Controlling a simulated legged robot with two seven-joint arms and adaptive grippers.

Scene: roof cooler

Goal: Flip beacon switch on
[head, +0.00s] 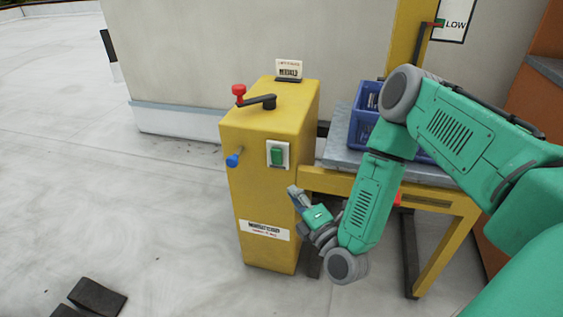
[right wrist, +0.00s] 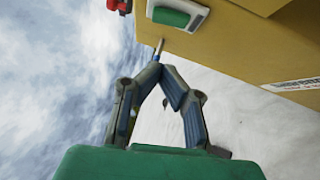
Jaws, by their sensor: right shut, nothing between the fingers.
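A green rocker switch (head: 277,155) in a white frame sits on the front of a yellow cabinet (head: 262,205). It also shows at the top of the right wrist view (right wrist: 172,17). I cannot tell from its face whether it is on or off. A lever with a blue knob (head: 233,160) sticks out left of the switch. My right gripper (head: 293,190) is in front of the cabinet, below and slightly right of the switch in the head view. It is shut and empty, with the fingertips together in the right wrist view (right wrist: 158,68). My left gripper is not in view.
A crank with a red knob (head: 240,92) and a small sign (head: 289,68) are on the cabinet top. A grey-topped table (head: 345,158) with a blue crate (head: 365,100) stands on the right. Dark blocks (head: 97,296) lie lower left. The floor left of the cabinet is clear.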

